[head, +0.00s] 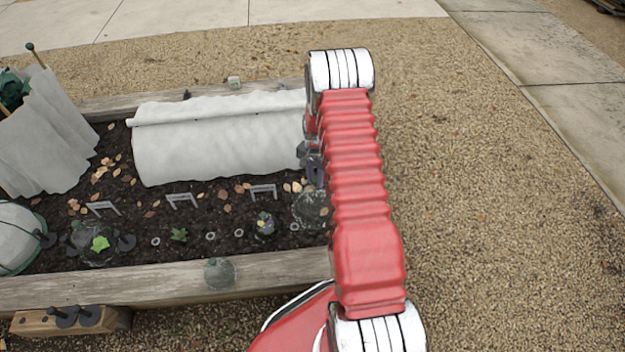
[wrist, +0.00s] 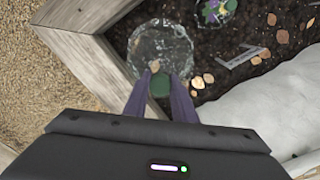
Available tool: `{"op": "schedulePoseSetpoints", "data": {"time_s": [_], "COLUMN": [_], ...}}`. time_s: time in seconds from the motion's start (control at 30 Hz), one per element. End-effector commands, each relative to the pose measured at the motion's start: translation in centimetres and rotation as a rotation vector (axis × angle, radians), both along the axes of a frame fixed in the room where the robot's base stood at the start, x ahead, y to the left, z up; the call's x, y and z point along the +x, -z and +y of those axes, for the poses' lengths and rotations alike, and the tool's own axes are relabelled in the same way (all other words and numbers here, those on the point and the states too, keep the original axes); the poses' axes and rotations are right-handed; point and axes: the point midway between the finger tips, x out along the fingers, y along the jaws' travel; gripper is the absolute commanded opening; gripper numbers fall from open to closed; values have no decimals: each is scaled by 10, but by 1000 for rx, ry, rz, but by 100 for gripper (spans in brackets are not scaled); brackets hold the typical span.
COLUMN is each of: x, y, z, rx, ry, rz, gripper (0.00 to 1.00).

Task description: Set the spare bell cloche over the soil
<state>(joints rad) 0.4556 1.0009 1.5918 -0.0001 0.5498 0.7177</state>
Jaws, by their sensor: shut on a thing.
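The clear bell cloche (wrist: 160,45) with a green knob (wrist: 159,87) is between the fingers of my gripper (wrist: 161,78), which is shut on it at the knob. In the wrist view it overlaps the soil (wrist: 262,20) beside the bed's inner corner. In the head view this cloche (head: 311,209) shows at the right end of the soil (head: 215,240), partly behind my arm. My gripper (head: 314,170) is mostly hidden there. I cannot tell whether the cloche's rim touches the soil.
Another clear cloche (head: 219,273) is on the front wooden edge (head: 160,284). A cloche covers a green plant (head: 100,243). A small purple-flowered plant (head: 265,224) stands left of the held cloche. Grey staples (head: 182,200) and a white fleece tunnel (head: 220,140) lie behind. Open gravel (head: 500,200) is right.

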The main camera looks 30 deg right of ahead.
Motion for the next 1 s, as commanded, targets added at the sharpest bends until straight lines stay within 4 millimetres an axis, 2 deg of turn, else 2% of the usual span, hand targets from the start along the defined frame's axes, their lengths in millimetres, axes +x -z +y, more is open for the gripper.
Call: {"op": "schedulePoseSetpoints", "data": {"time_s": [0.17,0.37,0.6,0.7,0.83,1.0], "x": [10,12,-6,-17,-27,-31], "y": [-25,-66,-111,-125,-136,-139], "z": [41,117,207,236,258,265], "rx": [-2,-2,-1,-1,-1,0], "ry": [-168,-486,-884,-1022,-1137,-1178], "rz": [-4,-5,-3,-4,-3,-2], "gripper": [0,0,0,0,0,0]}}
